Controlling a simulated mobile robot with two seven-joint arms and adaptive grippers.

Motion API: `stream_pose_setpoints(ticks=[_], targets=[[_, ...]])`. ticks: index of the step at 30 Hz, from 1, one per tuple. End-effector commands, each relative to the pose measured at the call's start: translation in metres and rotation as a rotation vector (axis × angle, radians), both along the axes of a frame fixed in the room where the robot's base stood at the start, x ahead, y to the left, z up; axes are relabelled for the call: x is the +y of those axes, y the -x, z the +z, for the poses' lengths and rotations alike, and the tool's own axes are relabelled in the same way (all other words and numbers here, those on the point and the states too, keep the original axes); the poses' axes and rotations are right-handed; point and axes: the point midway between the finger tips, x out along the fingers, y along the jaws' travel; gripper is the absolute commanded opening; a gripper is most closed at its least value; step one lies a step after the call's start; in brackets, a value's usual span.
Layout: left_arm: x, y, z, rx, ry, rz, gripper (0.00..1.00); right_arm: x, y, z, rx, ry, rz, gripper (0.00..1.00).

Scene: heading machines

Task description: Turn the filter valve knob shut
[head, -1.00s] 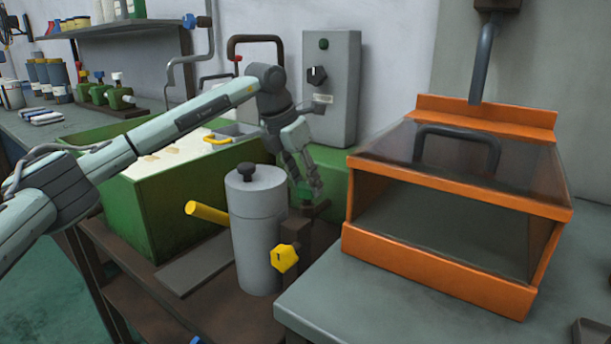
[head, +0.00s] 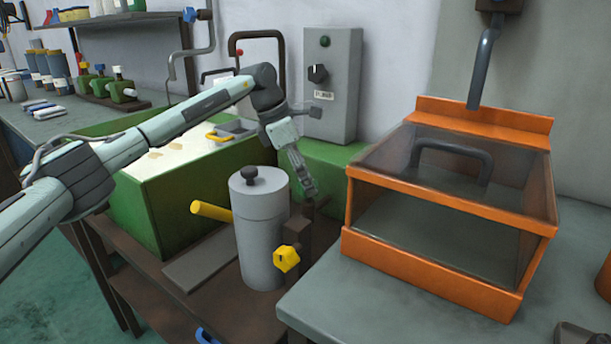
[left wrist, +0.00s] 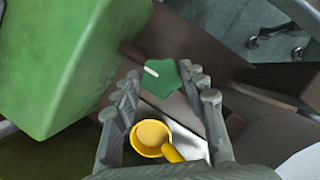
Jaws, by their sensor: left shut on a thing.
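My left gripper (head: 308,190) points down behind the grey filter cylinder (head: 260,235), beside a dark brown post. In the left wrist view its fingers (left wrist: 163,82) are shut on a green lobed knob (left wrist: 163,80) with a white line on top. The fingers hide this knob in the head view. A yellow knob (head: 286,259) sits on a dark brown block at the front of the cylinder, apart from the gripper. A yellow handle (head: 211,211) sticks out of the cylinder's left side. My right gripper is not in view.
A green tank (head: 165,205) stands left of the gripper, and a grey control box (head: 331,85) stands behind. An orange-framed clear guard (head: 435,270) is close on the right. A yellow round part (left wrist: 152,138) shows between the fingers; I cannot tell which part it is.

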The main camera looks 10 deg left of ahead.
Motion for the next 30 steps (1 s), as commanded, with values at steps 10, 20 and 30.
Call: stream_pose_setpoints(ticks=[10,20,30], targets=[[0.0,0.0,0.0,0.0,-0.001,-0.007,0.13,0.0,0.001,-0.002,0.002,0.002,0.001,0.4],[0.0,0.0,0.0,0.0,-0.001,-0.006,0.63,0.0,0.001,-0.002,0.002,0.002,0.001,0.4],[0.005,0.001,0.01,-0.002,-0.001,-0.005,0.63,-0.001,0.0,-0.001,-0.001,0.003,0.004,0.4]])
